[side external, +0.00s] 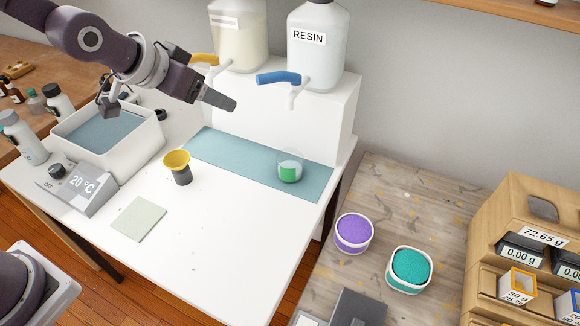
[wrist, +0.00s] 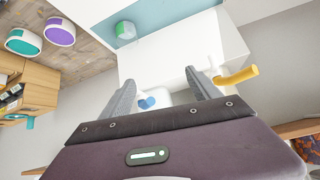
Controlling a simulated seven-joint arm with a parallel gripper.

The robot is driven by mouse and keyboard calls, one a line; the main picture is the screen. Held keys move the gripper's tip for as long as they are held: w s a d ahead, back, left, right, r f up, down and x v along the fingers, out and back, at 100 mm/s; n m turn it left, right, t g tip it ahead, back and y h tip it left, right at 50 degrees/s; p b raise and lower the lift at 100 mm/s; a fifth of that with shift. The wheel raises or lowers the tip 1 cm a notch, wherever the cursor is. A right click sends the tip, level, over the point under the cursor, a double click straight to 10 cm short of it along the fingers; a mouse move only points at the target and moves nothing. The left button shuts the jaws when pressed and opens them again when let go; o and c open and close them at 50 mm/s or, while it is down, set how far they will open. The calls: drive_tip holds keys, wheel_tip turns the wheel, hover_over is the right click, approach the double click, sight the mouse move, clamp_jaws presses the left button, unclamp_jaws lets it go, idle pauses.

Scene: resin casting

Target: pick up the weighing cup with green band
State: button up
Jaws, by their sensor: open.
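The weighing cup with green band (side external: 289,172) is clear and stands upright on the teal mat (side external: 220,154), near the mat's right end, in the side external view. It also shows small near the top of the wrist view (wrist: 125,30). My gripper (side external: 232,103) is in the air to the upper left of the cup, in front of the white dispenser stand, well apart from the cup. In the wrist view its two fingers (wrist: 163,84) are spread with nothing between them.
Two resin containers (side external: 317,62) with yellow and blue taps stand on the white block (side external: 333,112) behind the mat. A yellow-topped dark cup (side external: 178,166) stands left. A water bath (side external: 148,138) is farther left. Purple (side external: 354,233) and teal (side external: 409,269) tubs stand right.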

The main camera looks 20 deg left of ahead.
drive_tip(key=w+d+f+m+t+h, duration=0.1)
drive_tip(key=w+d+f, duration=0.1)
drive_tip(key=w+f, duration=0.3)
drive_tip(key=w+d+f, duration=0.2)
drive_tip(key=d+f, duration=0.1)
drive_tip(key=f, duration=0.4)
drive_tip(key=t+h, duration=0.2)
approach(298, 160)
drive_tip(key=shift+w+d+f+m, duration=0.15)
drive_tip(key=shift+w+f, duration=0.1)
drive_tip(key=shift+f, duration=0.15)
drive_tip(key=shift+w+f+m, duration=0.15)
drive_tip(key=shift+w+f, duration=0.1)
drive_tip(key=shift+f, duration=0.15)
drive_tip(key=shift+w+d+f+t, duration=0.15)
drive_tip(key=shift+w+t, duration=0.25)
drive_tip(key=shift+t, duration=0.2)
drive_tip(key=shift+w+d, duration=0.15)
drive_tip(key=shift+w, duration=0.2)
drive_tip(key=x, duration=0.6)
drive_tip(key=shift+d+f, duration=0.2)
drive_tip(key=shift+r, duration=0.1)
drive_tip(key=c, duration=1.3)
